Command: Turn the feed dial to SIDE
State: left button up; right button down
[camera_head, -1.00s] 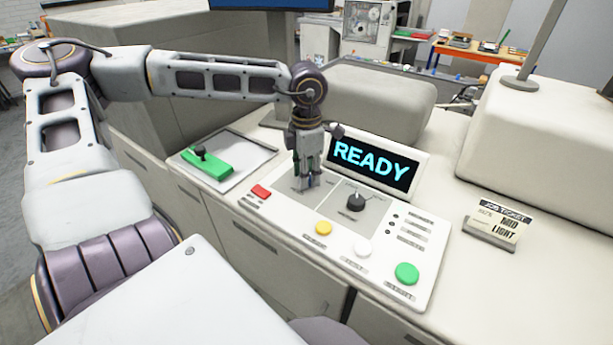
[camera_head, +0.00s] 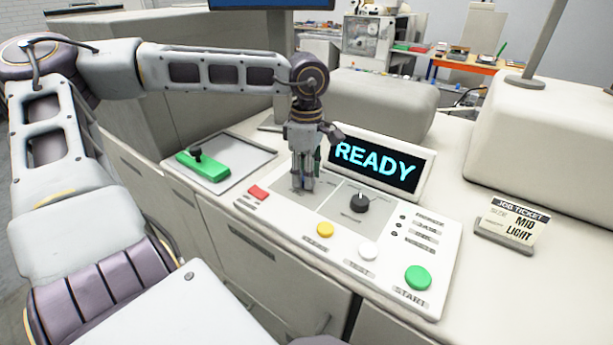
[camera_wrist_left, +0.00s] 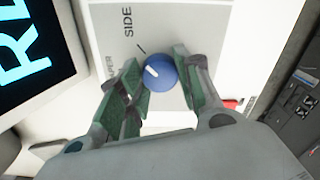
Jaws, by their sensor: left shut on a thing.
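The blue feed dial (camera_wrist_left: 160,73) sits between my left gripper's green-padded fingers in the left wrist view. Its white pointer mark faces up and left, roughly toward the tick near the SIDE label (camera_wrist_left: 128,22); I cannot tell that it lines up exactly. Another, partly covered label lies left of the dial. In the head view my left gripper (camera_head: 303,187) points down onto the left part of the white control panel (camera_head: 395,275), shut on the dial. The fingers hide the dial there. My right gripper is not in view.
A black knob (camera_head: 359,203) stands close right of the gripper. Red (camera_head: 258,192), yellow (camera_head: 325,229), white (camera_head: 368,250) and green (camera_head: 418,277) buttons line the panel. A READY screen (camera_head: 375,167) stands behind.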

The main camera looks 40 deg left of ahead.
pick_arm(q)
jog(key=shift+m, duration=0.5)
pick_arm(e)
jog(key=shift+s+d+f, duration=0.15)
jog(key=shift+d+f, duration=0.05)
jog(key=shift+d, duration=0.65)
pick_arm(q)
jog(key=o, duration=1)
jog(key=shift+o, duration=0.2)
jog(key=shift+r, duration=0.95)
notch_tip(320, 180, up, 10)
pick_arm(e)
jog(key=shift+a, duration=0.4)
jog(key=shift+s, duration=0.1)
